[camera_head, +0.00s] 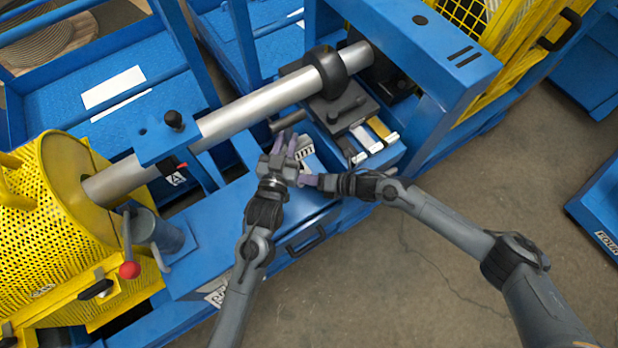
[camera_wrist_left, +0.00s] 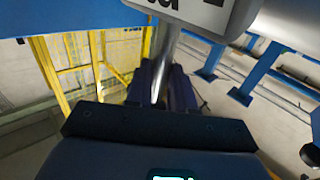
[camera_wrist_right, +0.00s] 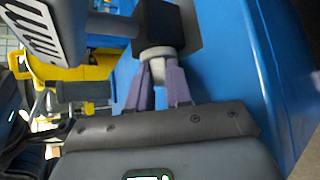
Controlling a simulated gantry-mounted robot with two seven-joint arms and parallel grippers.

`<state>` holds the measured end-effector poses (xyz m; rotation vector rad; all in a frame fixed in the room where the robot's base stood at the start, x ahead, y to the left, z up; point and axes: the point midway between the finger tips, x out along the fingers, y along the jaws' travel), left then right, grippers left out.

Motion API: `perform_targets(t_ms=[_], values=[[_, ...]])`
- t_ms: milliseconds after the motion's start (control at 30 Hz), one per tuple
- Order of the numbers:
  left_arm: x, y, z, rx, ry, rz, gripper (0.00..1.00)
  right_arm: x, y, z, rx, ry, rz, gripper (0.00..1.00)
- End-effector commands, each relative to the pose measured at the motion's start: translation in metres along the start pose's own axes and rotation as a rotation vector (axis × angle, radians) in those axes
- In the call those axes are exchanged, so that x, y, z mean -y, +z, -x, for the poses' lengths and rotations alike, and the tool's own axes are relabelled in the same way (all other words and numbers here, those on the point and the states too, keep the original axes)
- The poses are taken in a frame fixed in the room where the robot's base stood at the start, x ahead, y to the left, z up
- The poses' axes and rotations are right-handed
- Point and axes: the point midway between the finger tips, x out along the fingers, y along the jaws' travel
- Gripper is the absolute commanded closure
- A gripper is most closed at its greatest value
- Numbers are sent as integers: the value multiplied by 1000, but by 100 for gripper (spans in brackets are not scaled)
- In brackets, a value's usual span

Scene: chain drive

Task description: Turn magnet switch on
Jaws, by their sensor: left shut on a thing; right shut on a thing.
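My left gripper (camera_head: 286,145) is shut on a slim metal rod (camera_wrist_left: 161,66), which runs up past a light grey housing with dark lettering (camera_wrist_left: 200,12) in the left wrist view. My right gripper (camera_head: 308,181) is shut on a round grey knob (camera_wrist_right: 157,52) on the face of a black block (camera_wrist_right: 165,24). I take this knob to be the magnet switch; no marking on it is readable. The block sits against a blue surface (camera_wrist_right: 222,75). In the head view the grippers hide the knob and most of the rod. A striped grey housing (camera_head: 304,152) shows beside them.
A long steel shaft (camera_head: 258,107) runs above the grippers. A blue tool tray (camera_head: 388,157) lies to their right. Open floor (camera_head: 400,280) lies in front.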

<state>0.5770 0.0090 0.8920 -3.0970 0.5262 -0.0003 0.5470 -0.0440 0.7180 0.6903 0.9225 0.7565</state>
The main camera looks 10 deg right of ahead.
Motion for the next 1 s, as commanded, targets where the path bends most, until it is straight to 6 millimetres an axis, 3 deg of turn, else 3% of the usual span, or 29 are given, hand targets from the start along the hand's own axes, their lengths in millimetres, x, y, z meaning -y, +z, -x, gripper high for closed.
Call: perform_targets(t_ms=[300,333,500,1000], values=[[0,1,0,2,0,0,100,2,0,0,0,-2,-2,100],[0,1,0,2,0,0,100,2,0,0,0,-2,-2,78],[0,1,0,2,0,0,100,1,0,0,0,-2,-2,55],[-1,1,0,2,1,0,100,3,0,0,1,-37,27,55]])
